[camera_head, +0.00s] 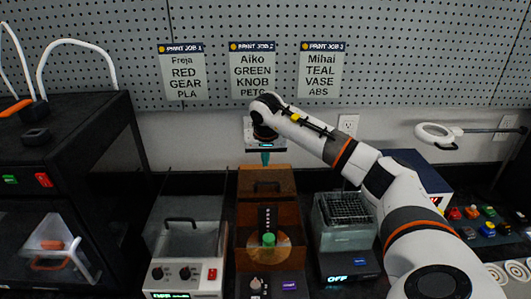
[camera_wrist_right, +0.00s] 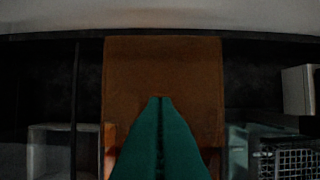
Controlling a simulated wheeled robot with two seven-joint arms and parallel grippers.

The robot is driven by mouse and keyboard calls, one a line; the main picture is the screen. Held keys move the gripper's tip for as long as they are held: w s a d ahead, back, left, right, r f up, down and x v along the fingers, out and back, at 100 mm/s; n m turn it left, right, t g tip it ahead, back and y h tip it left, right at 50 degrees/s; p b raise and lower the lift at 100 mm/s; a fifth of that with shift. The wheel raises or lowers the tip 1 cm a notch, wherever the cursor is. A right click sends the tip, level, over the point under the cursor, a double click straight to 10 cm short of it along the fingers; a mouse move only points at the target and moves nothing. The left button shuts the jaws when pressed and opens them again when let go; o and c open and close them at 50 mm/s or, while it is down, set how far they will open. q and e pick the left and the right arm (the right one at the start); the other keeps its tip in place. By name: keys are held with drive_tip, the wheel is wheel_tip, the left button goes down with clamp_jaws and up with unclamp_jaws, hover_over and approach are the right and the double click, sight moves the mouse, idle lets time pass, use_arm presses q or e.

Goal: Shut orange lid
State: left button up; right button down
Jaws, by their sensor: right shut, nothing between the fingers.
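The orange lid (camera_head: 250,181) is a see-through amber panel with a dark handle. It stands raised at the back of the middle machine, and it shows wide behind my fingers in the right wrist view (camera_wrist_right: 125,75). The machine's open inside shows a disc with a green knob (camera_head: 268,240) and a dark upright strip. My right gripper (camera_head: 265,158) has teal fingers, shut and empty, just above the lid's top edge in the head view. The fingers also show in the right wrist view (camera_wrist_right: 160,100). I cannot tell whether they touch the lid. My left gripper is not in view.
A grey machine with a clear cover (camera_head: 190,238) stands to the left. A unit with a mesh basket (camera_head: 347,208) stands to the right. A black printer enclosure (camera_head: 70,140) fills the far left. Job cards hang on the pegboard (camera_head: 400,60) behind.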

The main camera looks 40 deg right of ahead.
sight(265, 179)
drive_tip(key=p+x, duration=0.1)
drive_tip(key=x, duration=0.4)
drive_tip(key=shift+w+d+f, duration=0.15)
drive_tip(key=shift+f, duration=0.15)
drive_tip(key=shift+s+p, duration=0.25)
drive_tip(key=shift+p, duration=0.1)
drive_tip(key=shift+s+a+r+p, duration=0.2)
drive_tip(key=shift+s+a+p, duration=0.1)
drive_tip(key=shift+s+a, duration=0.25)
drive_tip(key=shift+s+a+r+p, duration=0.15)
drive_tip(key=shift+s+a+p, duration=0.1)
drive_tip(key=shift+s+a, duration=0.4)
drive_tip(key=shift+s, duration=0.05)
drive_tip(key=shift+s+a, duration=0.1)
